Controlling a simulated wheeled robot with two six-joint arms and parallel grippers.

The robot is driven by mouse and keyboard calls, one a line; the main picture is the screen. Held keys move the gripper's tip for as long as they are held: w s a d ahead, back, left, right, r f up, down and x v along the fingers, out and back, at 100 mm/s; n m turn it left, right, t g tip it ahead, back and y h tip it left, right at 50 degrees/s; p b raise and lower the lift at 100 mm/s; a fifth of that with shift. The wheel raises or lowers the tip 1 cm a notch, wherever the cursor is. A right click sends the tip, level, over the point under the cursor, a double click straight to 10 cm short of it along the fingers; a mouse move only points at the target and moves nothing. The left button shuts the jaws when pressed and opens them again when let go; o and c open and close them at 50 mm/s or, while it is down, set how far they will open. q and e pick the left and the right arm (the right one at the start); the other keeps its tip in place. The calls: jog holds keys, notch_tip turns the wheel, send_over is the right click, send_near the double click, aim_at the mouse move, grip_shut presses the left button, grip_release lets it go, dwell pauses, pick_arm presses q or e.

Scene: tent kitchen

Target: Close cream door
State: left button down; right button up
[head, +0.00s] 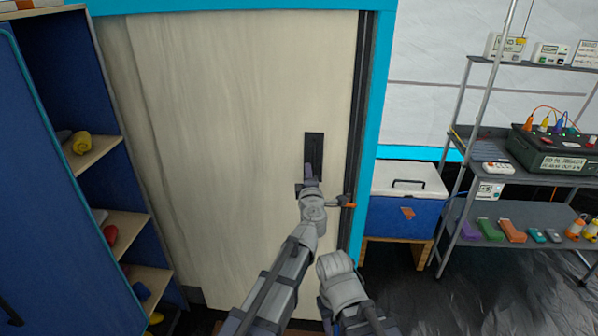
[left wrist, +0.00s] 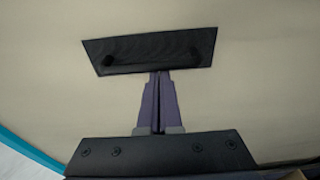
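The cream door (head: 225,110) fills the middle of the head view inside a bright blue frame (head: 376,100). A dark vertical strip shows between the door's right edge and the frame. A black recessed handle plate (head: 314,148) sits near the door's right edge; it shows in the left wrist view as a black panel (left wrist: 150,50). My left gripper (head: 310,182) is at the plate's lower end. In the left wrist view its fingers (left wrist: 158,76) are together, tips at the plate's edge, with nothing visible between them. My right gripper is not seen; only part of that arm shows.
A dark blue cabinet with shelves (head: 95,150) stands close on the left, its blue door (head: 50,200) nearest me. Right of the frame are a blue and white cooler (head: 405,215) on a wooden stand and a metal rack (head: 500,180) with equipment. Dark floor lies in front of the rack.

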pick_arm(q)
jog(key=shift+d, duration=0.65)
jog(key=shift+a, duration=0.1)
